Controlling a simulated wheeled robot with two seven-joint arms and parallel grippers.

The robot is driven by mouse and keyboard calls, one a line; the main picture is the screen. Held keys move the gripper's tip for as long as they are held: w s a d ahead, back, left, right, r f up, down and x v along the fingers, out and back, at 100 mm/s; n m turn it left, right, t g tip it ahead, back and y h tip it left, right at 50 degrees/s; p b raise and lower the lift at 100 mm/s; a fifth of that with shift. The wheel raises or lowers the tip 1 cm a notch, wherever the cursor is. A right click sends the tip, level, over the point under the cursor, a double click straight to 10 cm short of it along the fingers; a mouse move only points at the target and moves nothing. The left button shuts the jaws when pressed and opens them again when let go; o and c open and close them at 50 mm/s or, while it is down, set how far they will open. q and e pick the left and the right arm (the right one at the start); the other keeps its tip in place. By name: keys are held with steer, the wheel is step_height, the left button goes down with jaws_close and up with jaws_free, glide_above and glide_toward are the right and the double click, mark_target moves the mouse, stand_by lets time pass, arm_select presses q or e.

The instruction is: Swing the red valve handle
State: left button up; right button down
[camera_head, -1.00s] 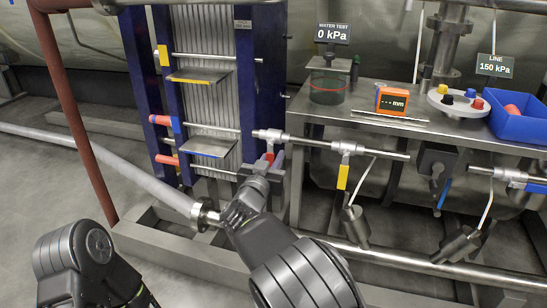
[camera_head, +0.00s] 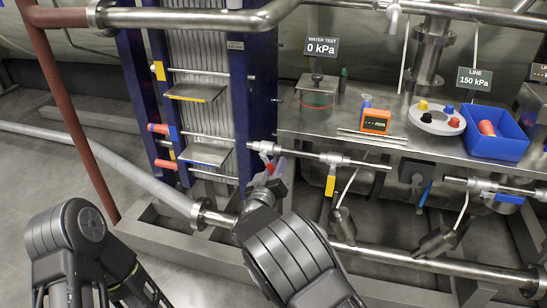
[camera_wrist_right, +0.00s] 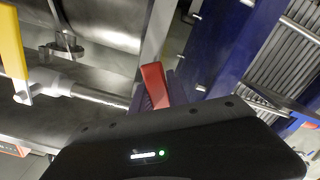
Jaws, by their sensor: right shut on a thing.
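The red valve handle (camera_head: 269,167) hangs down from a valve on the horizontal steel pipe, beside the blue plate frame. My right gripper (camera_head: 273,176) is shut on its lower part from below. In the right wrist view the handle (camera_wrist_right: 154,84) rises from behind the dark gripper body, which hides the fingertips and the grip. My left arm stands at the lower left of the head view; its gripper cannot be made out.
A yellow valve handle (camera_head: 330,186) hangs to the right on the same pipe. The blue plate frame (camera_head: 262,85) is close on the left. The steel bench (camera_head: 345,150) and a thick pipe (camera_head: 400,258) lie to the right. Grey floor is open at the left.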

steer(key=shift+d+r+n+p, duration=0.1)
steer(key=shift+d+n+p, duration=0.05)
steer(key=shift+n+p, duration=0.2)
steer(key=c, duration=1.3)
jaws_free()
steer(key=shift+s, duration=0.1)
steer(key=shift+p+v, duration=0.65)
steer(key=shift+v, duration=3.25)
